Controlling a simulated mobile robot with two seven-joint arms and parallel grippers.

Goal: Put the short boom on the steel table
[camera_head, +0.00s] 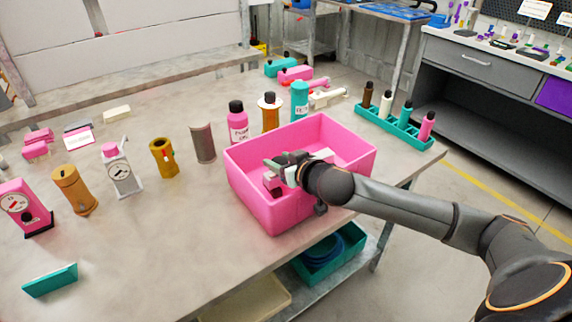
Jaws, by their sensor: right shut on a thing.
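My right gripper (280,168) reaches over the open pink bin (262,210) from the right and is shut at the bin's left inner side. A small dark pink piece (272,184) shows at its fingertips; the hand hides much of it, so I cannot tell whether it is the short boom. A white piece (324,155) shows in the bin behind the wrist. The bin stands on a large grey table (150,245), which may be the steel table. My left gripper is out of view.
Several bottles and cylinders stand left of and behind the bin, including a pink bottle (238,125) and a grey cylinder (203,144). A teal rack (390,127) with bottles is at right. The table's front middle is clear.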

